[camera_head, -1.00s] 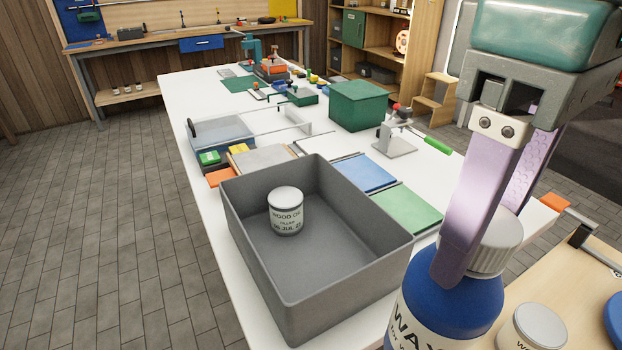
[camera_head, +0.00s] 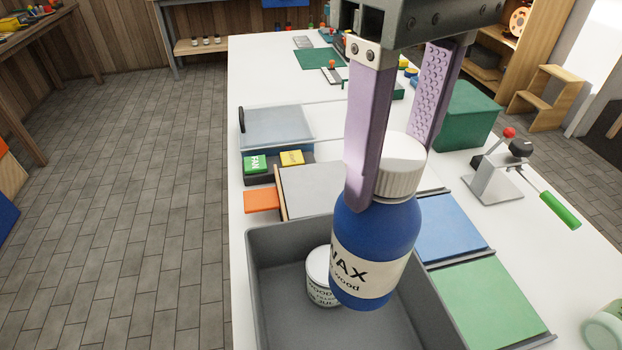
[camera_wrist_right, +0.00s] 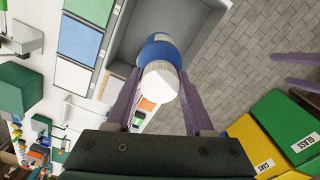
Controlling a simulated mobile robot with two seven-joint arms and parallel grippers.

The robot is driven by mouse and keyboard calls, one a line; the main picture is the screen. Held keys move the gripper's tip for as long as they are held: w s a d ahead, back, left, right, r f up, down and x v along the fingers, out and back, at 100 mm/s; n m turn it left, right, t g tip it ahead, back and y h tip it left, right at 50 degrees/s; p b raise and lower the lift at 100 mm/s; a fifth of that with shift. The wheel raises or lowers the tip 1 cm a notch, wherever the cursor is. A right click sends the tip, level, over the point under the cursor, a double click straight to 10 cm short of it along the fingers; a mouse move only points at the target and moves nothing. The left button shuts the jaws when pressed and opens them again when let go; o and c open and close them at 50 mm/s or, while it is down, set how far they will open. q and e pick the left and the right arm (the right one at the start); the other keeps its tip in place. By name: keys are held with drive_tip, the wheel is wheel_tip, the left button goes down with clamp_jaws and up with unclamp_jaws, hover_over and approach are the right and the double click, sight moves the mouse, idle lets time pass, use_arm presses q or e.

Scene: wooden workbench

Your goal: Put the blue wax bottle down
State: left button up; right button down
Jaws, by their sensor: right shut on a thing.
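The blue wax bottle (camera_head: 376,235) has a white cap and a cream label. It hangs slightly tilted from my right gripper (camera_head: 392,165), whose lilac fingers are shut around it near the cap. In the head view the bottle appears over the grey bin (camera_head: 262,290) and hides part of a white wood oil tin (camera_head: 320,278) in it. In the right wrist view the bottle (camera_wrist_right: 161,62) sits between the fingers, with the grey bin (camera_wrist_right: 205,22) beyond it. The gap between bottle and bin floor is hard to judge. My left gripper is not in the head view.
Blue (camera_head: 448,228) and green (camera_head: 488,300) panels lie right of the bin. Behind it are a grey panel (camera_head: 311,190) and a clear-lidded case (camera_head: 277,127). A lever press (camera_head: 497,178) stands at the right. Yellow (camera_wrist_right: 255,140) and green (camera_wrist_right: 285,125) boxes show in the wrist view.

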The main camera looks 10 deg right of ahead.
sight(362, 272)
wheel_tip(362, 272, down, 15)
drive_tip(key=b, duration=0.3)
drive_tip(key=shift+w, duration=0.1)
wheel_tip(362, 272, down, 5)
drive_tip(key=shift+r+b, duration=0.1)
drive_tip(key=shift+b, duration=0.55)
drive_tip(key=shift+c, duration=1.4)
unclamp_jaws()
drive_tip(key=shift+f, duration=0.2)
